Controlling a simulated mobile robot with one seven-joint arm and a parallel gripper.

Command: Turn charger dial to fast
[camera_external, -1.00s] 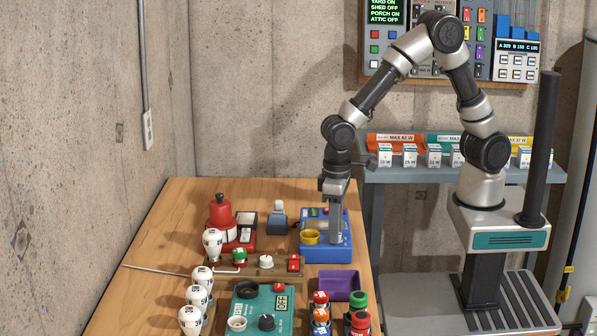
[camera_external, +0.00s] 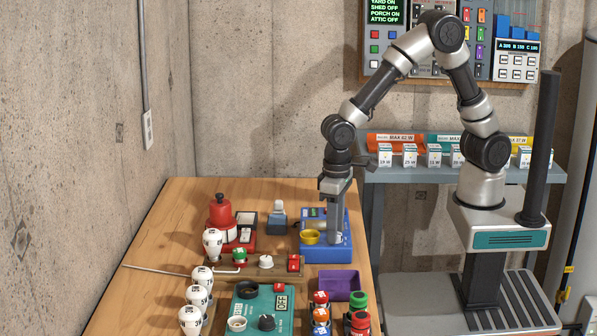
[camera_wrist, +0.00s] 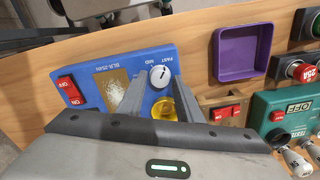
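The charger is a blue box (camera_external: 318,252) at the back right of the bench. In the wrist view its blue face (camera_wrist: 141,62) carries a white round dial (camera_wrist: 161,76) with FAST and MID lettering beside it, seen upside down. I cannot tell exactly where the dial's pointer aims. My gripper (camera_external: 334,238) points down over the right part of the charger. In the wrist view its fingers (camera_wrist: 158,84) are apart, with the dial showing between their tips. No contact with the dial is visible. The external view hides the dial behind my gripper.
A yellow cup-like part (camera_external: 309,236) sits on the charger, close to my fingers. Red switches (camera_wrist: 67,90) lie at its other end. A purple tray (camera_external: 337,283), a green tester (camera_external: 257,318) and a red device (camera_external: 221,214) stand nearby.

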